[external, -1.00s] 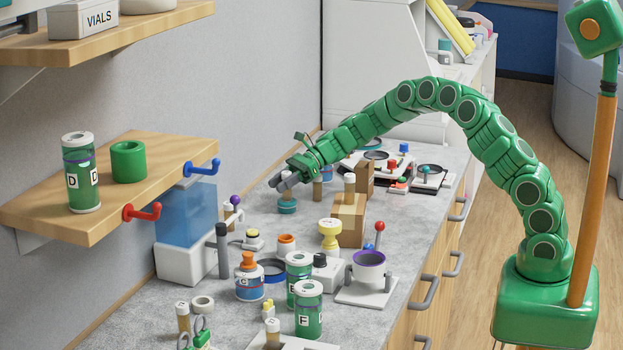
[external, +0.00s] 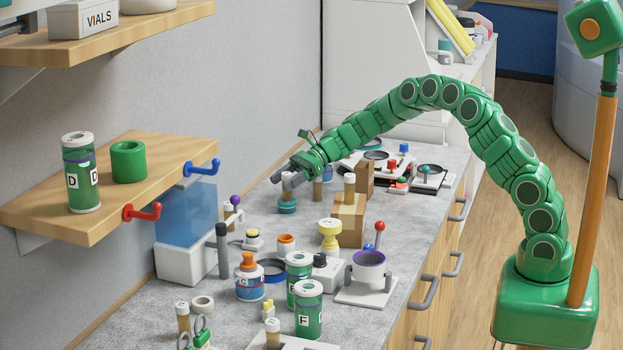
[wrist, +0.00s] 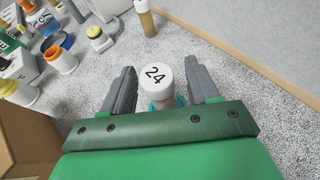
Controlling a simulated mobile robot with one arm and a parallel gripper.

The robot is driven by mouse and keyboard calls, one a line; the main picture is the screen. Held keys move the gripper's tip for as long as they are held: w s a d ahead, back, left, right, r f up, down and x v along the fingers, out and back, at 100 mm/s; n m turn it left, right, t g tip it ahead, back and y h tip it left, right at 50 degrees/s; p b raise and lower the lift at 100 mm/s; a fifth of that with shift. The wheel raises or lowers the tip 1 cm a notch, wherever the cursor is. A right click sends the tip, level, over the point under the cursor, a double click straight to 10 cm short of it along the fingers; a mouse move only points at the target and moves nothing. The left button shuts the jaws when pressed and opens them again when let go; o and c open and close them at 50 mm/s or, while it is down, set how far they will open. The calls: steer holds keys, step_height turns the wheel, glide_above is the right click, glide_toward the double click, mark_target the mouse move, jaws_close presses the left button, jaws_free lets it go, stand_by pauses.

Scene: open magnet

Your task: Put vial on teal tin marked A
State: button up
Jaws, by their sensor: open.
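A vial with a white cap numbered 24 (wrist: 155,76) stands between the fingers of my gripper in the wrist view. Something teal shows just under it, mostly hidden by the cap and my gripper. In the external view a small teal tin (external: 287,207) sits on the grey counter directly below my gripper (external: 291,181). The vial appears to stand upright on this tin. No letter is legible on the tin. In the wrist view my gripper (wrist: 163,90) is open, with one finger on each side of the cap and visible gaps.
An amber vial (wrist: 146,20) stands ahead of my fingers. Wooden blocks (external: 348,222) with a vial on top stand to the right of the tin. The wall (wrist: 235,45) borders the far side.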

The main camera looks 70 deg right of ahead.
steer(key=v, duration=1)
steer(key=shift+s+d, duration=0.15)
steer(key=shift+d, duration=0.05)
